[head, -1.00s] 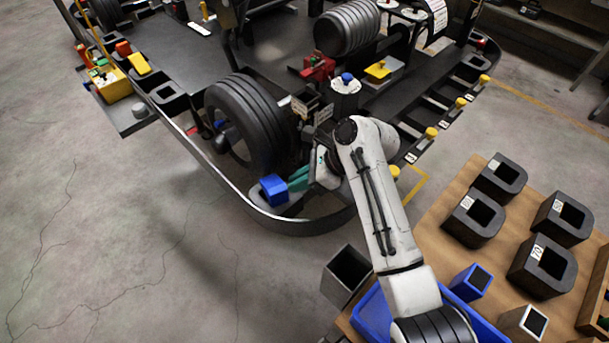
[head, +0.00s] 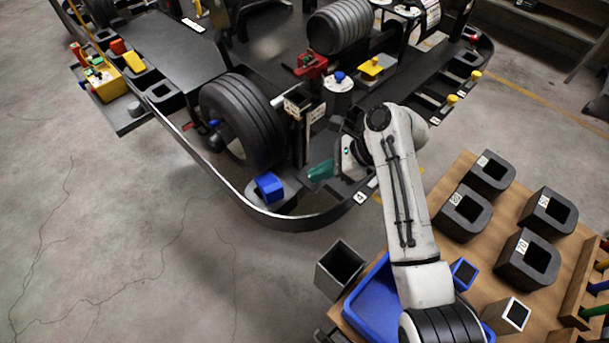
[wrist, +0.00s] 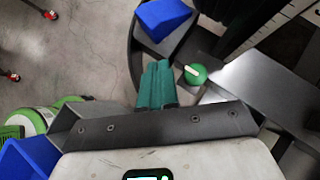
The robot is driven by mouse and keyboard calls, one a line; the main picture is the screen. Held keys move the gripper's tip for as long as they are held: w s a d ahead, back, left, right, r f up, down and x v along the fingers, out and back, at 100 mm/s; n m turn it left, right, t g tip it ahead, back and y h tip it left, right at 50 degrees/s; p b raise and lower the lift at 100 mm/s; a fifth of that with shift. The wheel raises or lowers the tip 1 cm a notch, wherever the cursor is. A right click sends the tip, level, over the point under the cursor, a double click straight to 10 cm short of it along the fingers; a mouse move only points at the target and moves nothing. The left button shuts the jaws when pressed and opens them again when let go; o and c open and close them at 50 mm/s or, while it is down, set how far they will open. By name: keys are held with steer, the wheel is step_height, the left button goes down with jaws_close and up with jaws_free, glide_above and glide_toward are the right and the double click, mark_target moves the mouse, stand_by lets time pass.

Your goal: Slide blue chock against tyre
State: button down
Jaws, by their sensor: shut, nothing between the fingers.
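The blue chock (head: 268,187) rests on the grey deck inside the kart's curved rim, just in front of the black tyre (head: 243,122). In the head view it looks close to the tyre's lower edge, but I cannot tell whether they touch. The chock also shows at the top of the wrist view (wrist: 163,17), with the dark edge of the tyre (wrist: 232,22) to its right. My gripper (head: 320,172) has teal fingers, shut and empty, to the right of the chock and clear of it. The fingers (wrist: 158,68) point towards the chock in the wrist view, with a gap between.
A round green knob with a pale bar (wrist: 195,73) is right of my fingers in the wrist view. The curved rim (head: 285,222) borders the deck. A wooden table (head: 470,225) with dark holders and a blue bin (head: 372,297) stands at the lower right.

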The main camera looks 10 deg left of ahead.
steer(key=shift+v, duration=2.6)
steer(key=shift+d+f, duration=0.1)
